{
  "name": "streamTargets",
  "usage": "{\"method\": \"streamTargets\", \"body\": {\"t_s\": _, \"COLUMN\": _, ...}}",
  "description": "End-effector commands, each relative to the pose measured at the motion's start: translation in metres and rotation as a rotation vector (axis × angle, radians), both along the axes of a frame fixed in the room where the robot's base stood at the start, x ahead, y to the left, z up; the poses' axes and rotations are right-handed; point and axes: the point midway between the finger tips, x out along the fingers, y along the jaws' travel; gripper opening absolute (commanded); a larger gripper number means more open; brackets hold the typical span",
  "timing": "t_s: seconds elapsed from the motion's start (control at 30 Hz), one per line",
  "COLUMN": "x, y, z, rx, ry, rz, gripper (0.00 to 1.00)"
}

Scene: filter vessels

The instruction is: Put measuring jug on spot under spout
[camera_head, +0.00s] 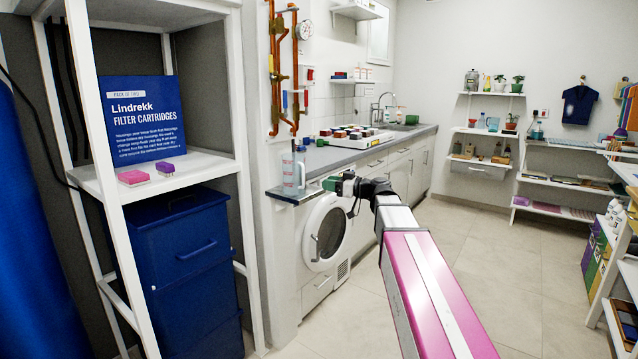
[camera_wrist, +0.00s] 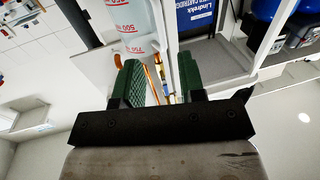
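The measuring jug (camera_head: 293,174), clear with red markings, stands upright on the near end of the grey counter in the head view. It also shows at the top of the wrist view (camera_wrist: 128,22), cut off by the frame. My gripper (camera_head: 332,184), with green fingers, is just right of the jug and apart from it in the head view. In the wrist view my gripper (camera_wrist: 160,78) is open, with nothing held between its fingers; the jug lies beyond the left finger. I cannot clearly make out a spout or a marked spot under one.
Copper pipes (camera_head: 274,72) with a gauge (camera_head: 304,30) run up the wall behind the jug. A washing machine (camera_head: 326,235) is under the counter. A white shelf unit (camera_head: 107,185) stands at left. A tray of small items (camera_head: 352,140) sits farther along the counter. The middle floor is clear.

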Motion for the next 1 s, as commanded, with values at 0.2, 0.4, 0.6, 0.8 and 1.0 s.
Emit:
{"method": "streamTargets", "body": {"t_s": 0.2, "x": -0.006, "y": -0.011, "z": 0.0, "rx": 0.0, "ry": 0.0, "rz": -0.001, "gripper": 0.37}}
{"method": "streamTargets", "body": {"t_s": 0.4, "x": -0.01, "y": -0.01, "z": -0.014, "rx": -0.02, "ry": 0.043, "rz": 0.001, "gripper": 0.37}}
{"method": "streamTargets", "body": {"t_s": 0.6, "x": -0.035, "y": -0.005, "z": -0.093, "rx": -0.14, "ry": 0.3, "rz": -0.016, "gripper": 0.37}}
{"method": "streamTargets", "body": {"t_s": 0.8, "x": -0.083, "y": -0.013, "z": -0.204, "rx": -0.332, "ry": 0.687, "rz": -0.115, "gripper": 0.37}}
{"method": "streamTargets", "body": {"t_s": 1.0, "x": -0.153, "y": -0.045, "z": -0.312, "rx": -0.561, "ry": 1.078, "rz": -0.346, "gripper": 0.37}}
